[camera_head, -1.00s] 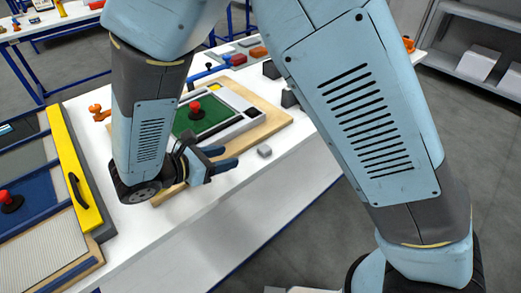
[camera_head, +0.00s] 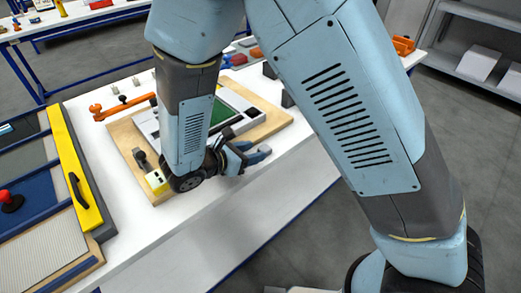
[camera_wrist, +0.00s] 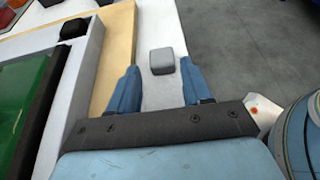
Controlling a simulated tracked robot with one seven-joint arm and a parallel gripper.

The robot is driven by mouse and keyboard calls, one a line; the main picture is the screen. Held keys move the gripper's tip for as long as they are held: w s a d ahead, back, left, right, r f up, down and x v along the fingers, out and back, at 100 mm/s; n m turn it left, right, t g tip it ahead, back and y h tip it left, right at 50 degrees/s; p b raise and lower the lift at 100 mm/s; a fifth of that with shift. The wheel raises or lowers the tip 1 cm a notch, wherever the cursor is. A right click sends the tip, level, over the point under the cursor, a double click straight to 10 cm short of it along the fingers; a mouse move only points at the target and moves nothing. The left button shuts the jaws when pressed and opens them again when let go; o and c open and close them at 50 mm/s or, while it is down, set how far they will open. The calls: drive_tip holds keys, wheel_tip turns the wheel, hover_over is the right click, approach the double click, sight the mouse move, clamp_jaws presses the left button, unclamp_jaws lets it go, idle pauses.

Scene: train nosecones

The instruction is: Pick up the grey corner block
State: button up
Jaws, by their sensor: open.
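The grey corner block (camera_wrist: 162,61) is a small rounded block lying on the white table top. In the wrist view it sits just beyond and between the tips of my two blue fingers, apart from both. My gripper (camera_wrist: 160,80) is open and empty, pointing toward it. In the head view my gripper (camera_head: 262,153) is low over the table's front edge, beside the wooden board. The block is hidden behind my gripper in that view.
A wooden board (camera_head: 275,120) carries a grey frame with a green panel (camera_head: 238,102), left of the block. A yellow bar with a black handle (camera_head: 75,165) is at the left. The table edge is close on the right.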

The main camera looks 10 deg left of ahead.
sight(262, 149)
drive_tip(key=x, duration=0.3)
drive_tip(key=shift+w+d, duration=0.2)
drive_tip(key=shift+d, duration=0.1)
drive_tip(key=c, duration=0.8)
